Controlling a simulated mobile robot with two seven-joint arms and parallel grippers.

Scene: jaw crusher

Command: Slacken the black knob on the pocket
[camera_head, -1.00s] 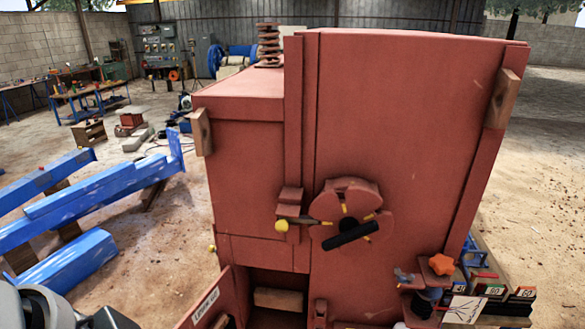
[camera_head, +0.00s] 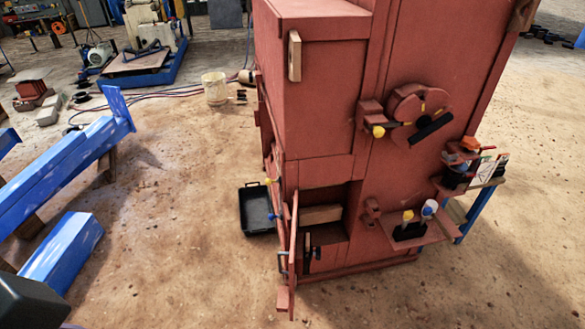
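The red jaw crusher (camera_head: 330,110) stands right of centre. Low on it is an open pocket (camera_head: 345,233) with its door (camera_head: 292,255) swung outward; a wooden block (camera_head: 320,214) and small dark parts show inside. I cannot clearly pick out a black knob there. A black bar (camera_head: 431,128) crosses the round red disc (camera_head: 407,110) higher up, with a yellow-ended handle (camera_head: 378,131) beside it. A small red shelf (camera_head: 425,232) carries a black holder with yellow-topped and white-and-blue-topped pieces. A dark part at the lower left corner seems mine; neither gripper's fingers show.
A black tray (camera_head: 257,208) lies on the ground left of the door. Blue beams (camera_head: 70,170) lie at the left, and a bucket (camera_head: 215,88) stands behind. A side shelf (camera_head: 472,172) with small items is at the right. The sandy ground in front is clear.

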